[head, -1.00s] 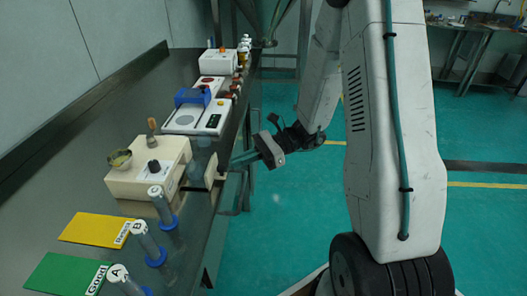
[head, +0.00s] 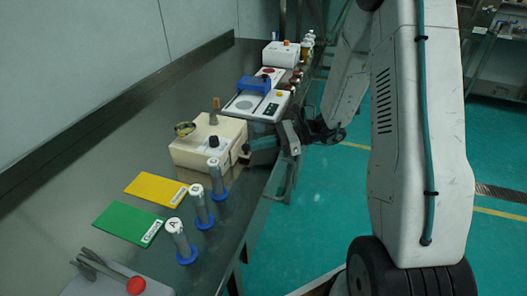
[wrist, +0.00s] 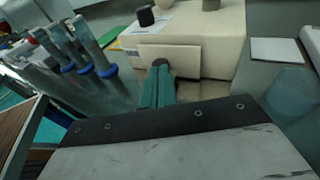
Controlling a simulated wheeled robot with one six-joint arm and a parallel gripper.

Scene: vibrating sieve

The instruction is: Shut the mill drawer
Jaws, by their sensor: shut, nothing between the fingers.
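The mill (head: 200,152) is a cream box on the steel bench, with a dark knob and a small bowl on top. Its drawer front (wrist: 185,55) is a flat cream panel, seen in the wrist view close to the mill's face. Any gap behind it is hard to judge. My gripper (head: 252,145) is at the mill's right side, by the bench edge. In the wrist view its teal fingers (wrist: 160,70) are shut, with their tips at the lower part of the drawer front, apparently touching it.
Several blue-based cylinders (head: 201,206) stand just in front of the mill. Yellow (head: 155,188) and green (head: 125,222) cards lie to the left. A blue-topped device (head: 254,88) stands behind the mill. The floor right of the bench is clear.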

